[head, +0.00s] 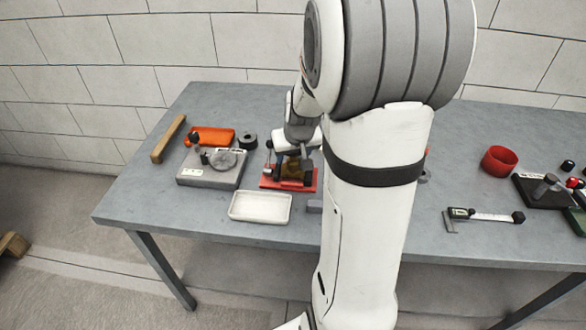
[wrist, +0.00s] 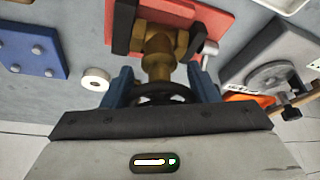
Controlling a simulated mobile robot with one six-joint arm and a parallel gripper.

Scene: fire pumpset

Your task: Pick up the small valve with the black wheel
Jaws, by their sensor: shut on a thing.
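The small brass valve (wrist: 160,52) with its black wheel (wrist: 165,97) shows in the wrist view. Its body sits between dark upright jaws on a red base (wrist: 205,18). My gripper (wrist: 162,88) has its blue fingers on both sides of the valve at the wheel end and is shut on it. In the head view the valve (head: 292,172) is a small brownish shape over the red base (head: 303,187), partly hidden by my wrist. I cannot tell whether the valve still rests in the dark jaws.
A white tray (head: 260,207) lies in front of the red base. A grey block with a round disc (head: 222,160), an orange item (head: 210,136) and a dark ring (head: 248,141) are to its left. A red cup (head: 499,160) and a caliper-like tool (head: 487,216) lie right.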

